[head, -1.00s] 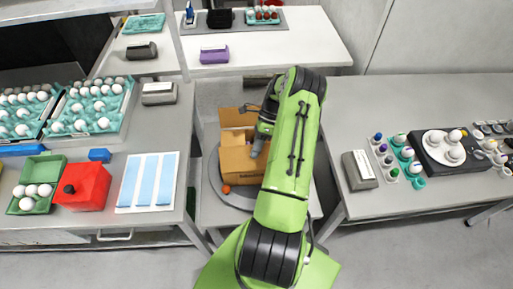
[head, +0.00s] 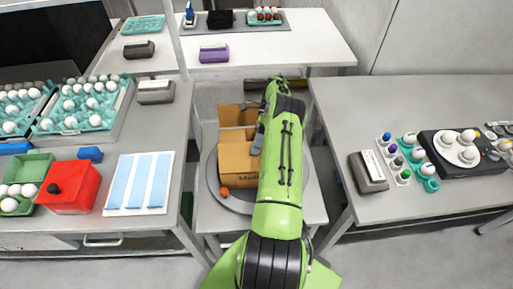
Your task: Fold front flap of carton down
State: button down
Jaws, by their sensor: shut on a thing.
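The brown cardboard carton (head: 236,160) stands on the round grey turntable in the middle of the head view. Its back flap (head: 232,116) stands up behind the opening, and its printed front wall faces me. My gripper (head: 258,139) is at the carton's upper right, its grey tip against the cardboard. It is shut on the carton's edge; my green arm hides the carton's right side and most of the gripper. I cannot tell how far the front flap is folded.
A left table holds egg trays (head: 122,118), a red box (head: 72,190) and blue strips (head: 139,183). A right table holds a grey device (head: 370,172) and small cups.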

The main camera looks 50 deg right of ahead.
jog(key=c, duration=1.3)
grip_release()
jog(key=shift+c, duration=0.2)
jog(key=shift+r, duration=0.15)
notch_tip(320, 180, up, 10)
jog(key=p, duration=0.3)
jog(key=shift+c, duration=0.3)
